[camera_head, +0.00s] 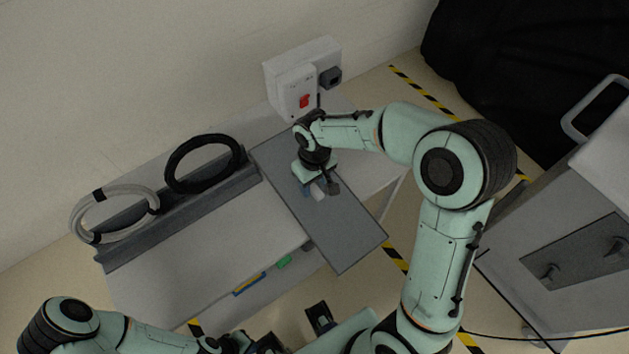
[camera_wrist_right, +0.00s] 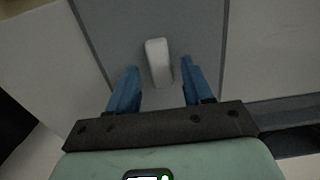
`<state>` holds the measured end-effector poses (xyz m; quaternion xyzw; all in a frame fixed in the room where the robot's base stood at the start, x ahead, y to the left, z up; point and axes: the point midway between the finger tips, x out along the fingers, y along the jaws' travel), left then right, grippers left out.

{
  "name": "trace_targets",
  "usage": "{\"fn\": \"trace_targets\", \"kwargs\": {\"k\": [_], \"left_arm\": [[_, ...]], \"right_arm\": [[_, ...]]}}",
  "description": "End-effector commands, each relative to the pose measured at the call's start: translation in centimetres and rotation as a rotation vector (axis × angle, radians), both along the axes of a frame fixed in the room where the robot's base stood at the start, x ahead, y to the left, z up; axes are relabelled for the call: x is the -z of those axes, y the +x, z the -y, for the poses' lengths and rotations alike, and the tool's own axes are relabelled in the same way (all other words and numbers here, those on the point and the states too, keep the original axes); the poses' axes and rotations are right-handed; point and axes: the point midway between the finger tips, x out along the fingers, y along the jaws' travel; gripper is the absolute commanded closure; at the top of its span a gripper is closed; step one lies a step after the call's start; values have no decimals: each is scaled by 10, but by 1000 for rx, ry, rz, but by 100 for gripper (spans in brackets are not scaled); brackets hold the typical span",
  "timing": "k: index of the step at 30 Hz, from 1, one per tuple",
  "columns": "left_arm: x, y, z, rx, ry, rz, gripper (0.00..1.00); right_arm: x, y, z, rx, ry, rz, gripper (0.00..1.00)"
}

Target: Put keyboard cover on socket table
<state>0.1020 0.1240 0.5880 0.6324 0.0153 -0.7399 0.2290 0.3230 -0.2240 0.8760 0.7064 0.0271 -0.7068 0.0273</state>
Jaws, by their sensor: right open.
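The keyboard cover, a flat grey panel (camera_head: 345,228), lies across the right part of the white socket table (camera_head: 215,245). Its near end sticks out past the table's front edge. A small whitish handle (camera_wrist_right: 157,55) stands up from the cover. My right gripper (camera_head: 319,190) is over the cover. In the right wrist view its blue fingers are apart, one on each side of the handle, with gaps between. My left gripper (camera_head: 262,345) is at the bottom edge of the head view, partly cut off, away from the cover.
A white socket box (camera_head: 297,90) with a red switch stands behind the cover. A black cable coil (camera_head: 202,138) and a grey coil (camera_head: 75,225) hang at a grey rail (camera_head: 185,215). A grey cart (camera_head: 575,275) with a handle is on the right.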

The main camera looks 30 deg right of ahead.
Motion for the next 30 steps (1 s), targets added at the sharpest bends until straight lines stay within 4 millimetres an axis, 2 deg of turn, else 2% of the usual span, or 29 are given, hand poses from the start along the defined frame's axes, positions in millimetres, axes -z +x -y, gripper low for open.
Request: {"fn": "trace_targets", "kwargs": {"k": [5,12,18,24,30], "left_arm": [[-5,2,0,0,0,2,100],[-13,6,0,0,0,7,100],[-18,9,0,0,0,10,100],[-19,9,0,0,0,10,100],[-19,9,0,0,0,10,100]], "right_arm": [[-23,1,0,0,0,5,50],[-77,1,0,0,0,6,50],[-110,1,0,0,1,4,50],[-122,0,0,0,1,1,50],[-123,0,0,0,0,0,50]]}}
